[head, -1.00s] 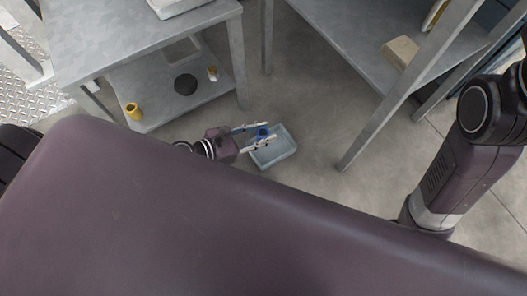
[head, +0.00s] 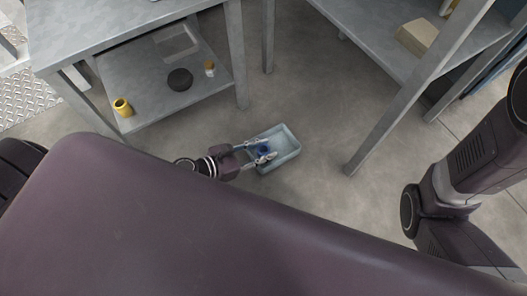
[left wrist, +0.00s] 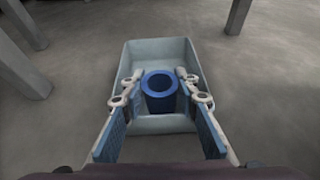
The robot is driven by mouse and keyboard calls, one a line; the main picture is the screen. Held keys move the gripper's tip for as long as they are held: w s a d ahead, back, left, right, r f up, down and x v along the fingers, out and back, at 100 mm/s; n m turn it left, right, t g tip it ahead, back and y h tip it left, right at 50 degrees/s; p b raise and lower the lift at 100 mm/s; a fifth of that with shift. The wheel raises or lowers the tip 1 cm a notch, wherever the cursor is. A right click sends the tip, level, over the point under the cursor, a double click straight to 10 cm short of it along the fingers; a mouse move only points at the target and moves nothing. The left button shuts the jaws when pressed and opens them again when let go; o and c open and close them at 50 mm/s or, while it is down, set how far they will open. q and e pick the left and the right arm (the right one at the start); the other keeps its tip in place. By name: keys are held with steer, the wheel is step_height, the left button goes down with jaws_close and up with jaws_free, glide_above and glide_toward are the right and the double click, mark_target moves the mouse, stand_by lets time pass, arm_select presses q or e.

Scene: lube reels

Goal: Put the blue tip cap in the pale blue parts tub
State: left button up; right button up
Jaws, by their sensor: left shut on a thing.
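The blue tip cap (left wrist: 159,92) is a short blue ring with a dark hollow, held between the fingertips of my left gripper (left wrist: 160,94) in the left wrist view. In the head view the left gripper (head: 268,152) is shut on the cap (head: 263,149). The pale blue parts tub (head: 285,150) stands on the floor, and the cap and fingertips show over its near part. In the left wrist view the tub (left wrist: 158,53) lies beneath and beyond the cap. I cannot tell whether the cap touches its floor. My right gripper is out of view.
A grey metal table (head: 130,25) at the left has a lower shelf with a yellow cup (head: 122,107), a black disc (head: 180,79) and a small bottle (head: 209,68). A grey bench at the right bears a tan box (head: 417,37). Its leg (head: 385,120) stands right of the tub.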

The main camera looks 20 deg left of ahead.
arm_select(q)
steer(key=shift+r, duration=0.1)
steer(key=shift+f, duration=0.3)
steer(key=o, duration=0.9)
steer(key=shift+r, duration=0.1)
